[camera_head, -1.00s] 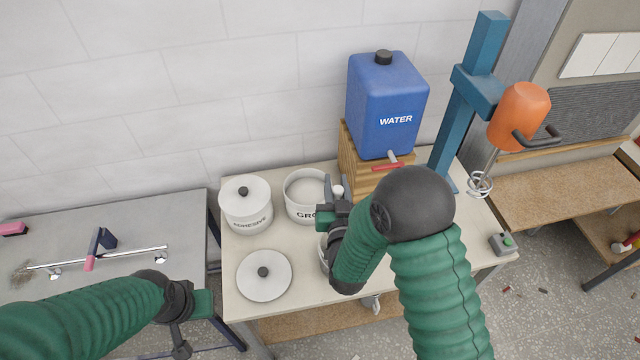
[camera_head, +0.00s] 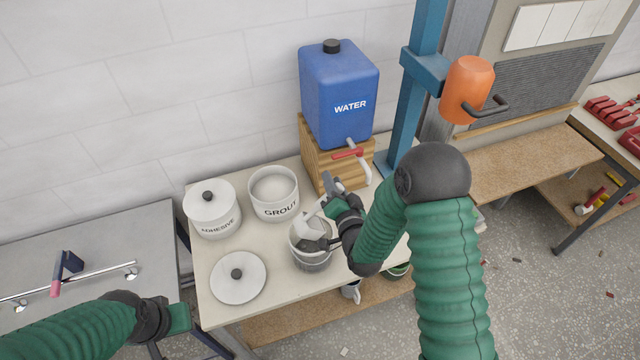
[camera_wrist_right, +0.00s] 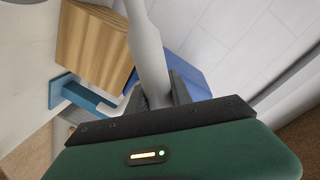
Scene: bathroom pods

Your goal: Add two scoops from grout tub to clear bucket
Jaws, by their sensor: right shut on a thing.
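The white grout tub (camera_head: 281,207) stands open on the table with pale powder inside. The clear bucket (camera_head: 312,262) stands in front of it, to the right of a loose lid. My right gripper (camera_head: 333,201) is shut on the handle of a grey scoop (camera_head: 314,228). The scoop is tilted over the bucket's mouth; whether it touches the rim or holds powder I cannot tell. In the right wrist view the pale grey handle (camera_wrist_right: 148,48) runs between the fingers. My left gripper (camera_head: 178,322) is low at the left, away from the tubs; its fingers are not clear.
The adhesive tub (camera_head: 213,212) with its lid on stands left of the grout tub. A loose white lid (camera_head: 237,277) lies in front. A blue water container (camera_head: 340,95) sits on a wooden block behind. An orange mixer (camera_head: 467,90) hangs on a blue stand at right.

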